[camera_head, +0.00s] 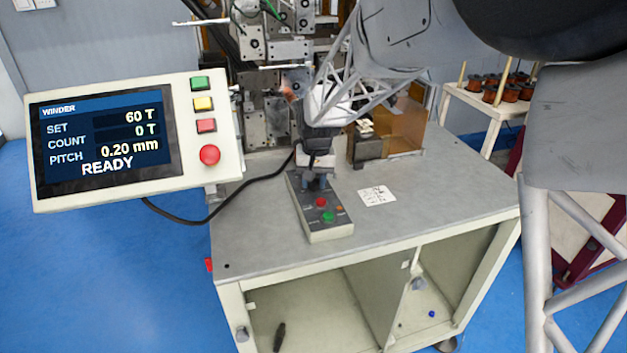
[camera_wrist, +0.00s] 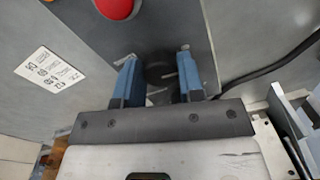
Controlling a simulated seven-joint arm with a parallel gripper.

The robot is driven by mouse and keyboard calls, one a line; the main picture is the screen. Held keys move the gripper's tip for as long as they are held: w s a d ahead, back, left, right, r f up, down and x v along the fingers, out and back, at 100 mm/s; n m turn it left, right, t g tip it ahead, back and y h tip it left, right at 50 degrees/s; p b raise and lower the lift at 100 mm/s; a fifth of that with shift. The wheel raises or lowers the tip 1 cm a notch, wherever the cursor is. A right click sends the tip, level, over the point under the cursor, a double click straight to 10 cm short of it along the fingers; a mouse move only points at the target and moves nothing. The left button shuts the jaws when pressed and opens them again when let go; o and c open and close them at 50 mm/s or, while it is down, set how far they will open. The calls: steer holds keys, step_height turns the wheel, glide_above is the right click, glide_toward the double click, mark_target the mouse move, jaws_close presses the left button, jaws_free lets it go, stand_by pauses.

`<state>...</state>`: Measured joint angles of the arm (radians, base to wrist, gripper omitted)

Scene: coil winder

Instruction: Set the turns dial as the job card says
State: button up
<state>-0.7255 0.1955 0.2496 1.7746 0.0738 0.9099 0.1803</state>
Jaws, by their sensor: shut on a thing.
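The control box (camera_head: 329,232) stands on the grey table, with a red and a green button on its top. My gripper (camera_head: 316,182) points down at the far end of the box. In the wrist view its two blue fingers (camera_wrist: 158,75) stand on either side of the dark round turns dial (camera_wrist: 160,64) and are shut on it. My gripper hides the dial in the head view. The job card (camera_head: 376,196) is a white sheet lying right of the box; its writing is too small to read. The winder screen (camera_head: 105,135) shows SET 60 T, COUNT 0 T, PITCH 0.20 mm, READY.
The red button (camera_wrist: 117,5) is close to my fingers. A black cable (camera_head: 215,212) runs from the box across the table's left side. The winding machine (camera_head: 268,85) stands behind. An amber guard (camera_head: 403,137) is at the back right. The table front (camera_head: 420,225) is clear.

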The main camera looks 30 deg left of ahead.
mark_target(316, 181)
steer(key=shift+n, duration=0.6)
steer(key=o, duration=0.9)
steer(key=shift+r, duration=0.1)
steer(key=shift+w+d+r, duration=0.1)
steer(key=shift+r, duration=1.85)
steer(key=shift+w+d+r, duration=0.1)
steer(key=shift+r, duration=1.8)
